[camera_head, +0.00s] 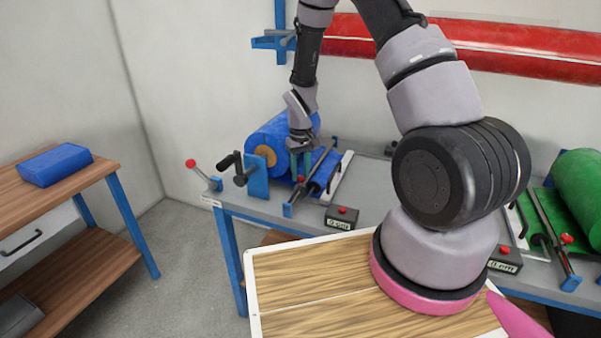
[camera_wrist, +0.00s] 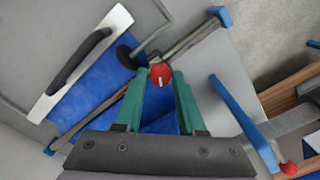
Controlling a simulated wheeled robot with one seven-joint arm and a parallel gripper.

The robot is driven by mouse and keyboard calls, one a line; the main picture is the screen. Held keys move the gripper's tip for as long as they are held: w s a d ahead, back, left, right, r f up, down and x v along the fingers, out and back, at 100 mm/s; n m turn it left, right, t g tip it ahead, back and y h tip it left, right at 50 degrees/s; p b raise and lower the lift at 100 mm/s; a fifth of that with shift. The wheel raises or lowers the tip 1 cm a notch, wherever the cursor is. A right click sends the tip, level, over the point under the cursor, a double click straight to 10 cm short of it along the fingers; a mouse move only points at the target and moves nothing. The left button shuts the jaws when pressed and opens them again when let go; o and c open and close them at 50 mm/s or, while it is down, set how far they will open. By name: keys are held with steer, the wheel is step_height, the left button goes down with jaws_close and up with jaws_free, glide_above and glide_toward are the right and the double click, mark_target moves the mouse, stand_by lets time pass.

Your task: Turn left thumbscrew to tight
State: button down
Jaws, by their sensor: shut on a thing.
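The left thumbscrew (camera_wrist: 160,74) is a small red knob with a pale mark on it, on a dark bar at the blue-film station. In the wrist view my gripper (camera_wrist: 161,80) has its two green fingers on either side of the knob, shut on it. In the head view my gripper (camera_head: 301,172) points down at the blue station, and its fingers mostly hide the thumbscrew; a bit of red shows there. How tight the screw is, I cannot tell.
A blue roll (camera_head: 270,138) stands behind. A white-edged plate with a black handle (camera_wrist: 83,62) lies beside the bar. A red-ended lever (camera_head: 191,163) sticks out left. A box with a red button (camera_head: 342,217) stands in front. The green-film station has another red knob (camera_head: 566,238).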

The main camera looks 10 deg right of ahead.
mark_target(301, 176)
steer(key=m, duration=0.5)
steer(key=shift+m, duration=0.3)
steer(key=m, duration=0.5)
steer(key=shift+m, duration=0.3)
steer(key=c, duration=0.5)
jaws_free()
step_height(301, 176, up, 11)
stand_by(0.3)
